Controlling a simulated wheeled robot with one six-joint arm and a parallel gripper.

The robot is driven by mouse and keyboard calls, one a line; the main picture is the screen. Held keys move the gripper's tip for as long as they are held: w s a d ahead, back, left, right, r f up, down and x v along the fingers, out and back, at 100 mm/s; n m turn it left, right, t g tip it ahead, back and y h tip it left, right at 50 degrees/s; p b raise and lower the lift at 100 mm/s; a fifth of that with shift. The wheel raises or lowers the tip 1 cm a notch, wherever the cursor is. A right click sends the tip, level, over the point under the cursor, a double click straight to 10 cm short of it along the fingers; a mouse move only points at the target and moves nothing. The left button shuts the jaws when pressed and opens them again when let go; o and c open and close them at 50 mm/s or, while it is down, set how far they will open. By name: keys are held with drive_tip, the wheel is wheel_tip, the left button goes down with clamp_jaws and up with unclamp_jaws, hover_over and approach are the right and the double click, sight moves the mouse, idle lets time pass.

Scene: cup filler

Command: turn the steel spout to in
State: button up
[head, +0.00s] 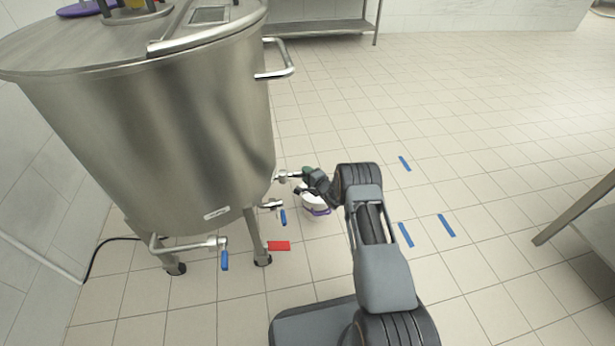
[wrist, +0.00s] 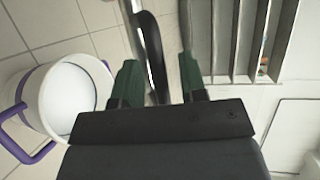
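A large steel kettle (head: 180,120) stands on legs at the left of the head view. A short steel spout (head: 286,176) sticks out from its lower right side, close to my gripper (head: 306,181). In the wrist view my gripper (wrist: 158,62) shows two green fingertips set apart. A curved, shiny dark and steel piece (wrist: 153,45) runs between them, nearer the left finger, with a gap to the right finger. It looks like the spout, and its lower end is hidden behind the gripper body. I cannot tell whether the left finger touches it.
A white bucket (wrist: 72,95) with purple handles stands on the floor below my gripper. A red marker (head: 279,245) and blue strips (head: 447,225) lie on the floor. Open floor lies to the right.

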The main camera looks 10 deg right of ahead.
clamp_jaws()
idle(0.3)
idle(0.4)
